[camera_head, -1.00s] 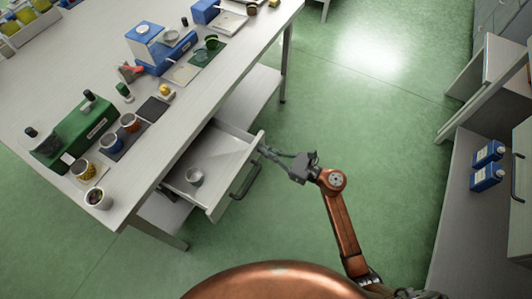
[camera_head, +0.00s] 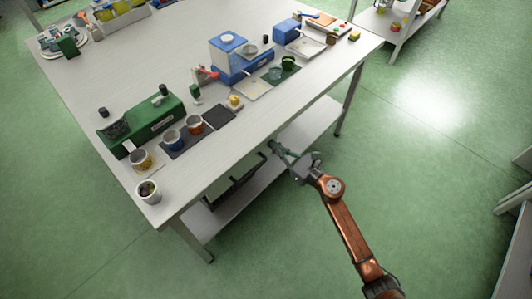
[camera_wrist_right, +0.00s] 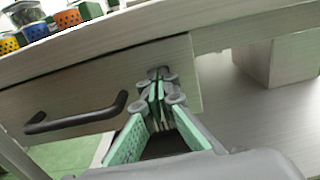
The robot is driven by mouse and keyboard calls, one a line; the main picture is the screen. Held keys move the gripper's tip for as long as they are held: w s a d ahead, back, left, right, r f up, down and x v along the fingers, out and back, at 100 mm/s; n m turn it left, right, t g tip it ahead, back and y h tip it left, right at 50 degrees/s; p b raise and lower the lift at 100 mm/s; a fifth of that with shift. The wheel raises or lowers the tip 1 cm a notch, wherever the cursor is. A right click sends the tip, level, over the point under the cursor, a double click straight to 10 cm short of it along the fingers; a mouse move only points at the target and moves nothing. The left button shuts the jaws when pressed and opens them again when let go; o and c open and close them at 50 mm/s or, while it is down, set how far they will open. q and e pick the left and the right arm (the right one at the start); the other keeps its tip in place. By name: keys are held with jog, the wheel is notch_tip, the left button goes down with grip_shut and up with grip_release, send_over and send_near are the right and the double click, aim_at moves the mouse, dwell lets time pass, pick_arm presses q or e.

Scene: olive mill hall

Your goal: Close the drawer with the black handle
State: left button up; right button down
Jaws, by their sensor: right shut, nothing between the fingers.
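The drawer front (camera_wrist_right: 60,90) is a pale panel under the tabletop edge in the right wrist view, with a black bar handle (camera_wrist_right: 75,116) on it. In the head view the inside of the drawer is hidden under the table, and I cannot tell if the front is fully flush. My right gripper (camera_head: 274,148) is shut and empty at the table's front edge. In the right wrist view its fingertips (camera_wrist_right: 158,80) are at the drawer front, to the right of the handle, apparently touching it. My left gripper is not in view.
The work table (camera_head: 140,75) carries a green machine (camera_head: 150,120), a blue and white device (camera_head: 235,55), and several cups near its front edge. A lower shelf (camera_head: 300,130) lies below. The green floor (camera_head: 420,200) to the right is clear.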

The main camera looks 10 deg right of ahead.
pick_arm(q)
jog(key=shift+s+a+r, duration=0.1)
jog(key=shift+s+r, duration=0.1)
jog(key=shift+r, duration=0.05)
pick_arm(e)
jog(key=shift+w+a, duration=0.2)
jog(key=shift+w, duration=0.2)
jog(key=shift+r, duration=0.1)
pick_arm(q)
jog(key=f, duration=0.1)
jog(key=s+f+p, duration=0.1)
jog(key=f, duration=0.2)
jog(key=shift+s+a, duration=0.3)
pick_arm(e)
jog(key=v, duration=1.4)
jog(key=shift+s, duration=0.1)
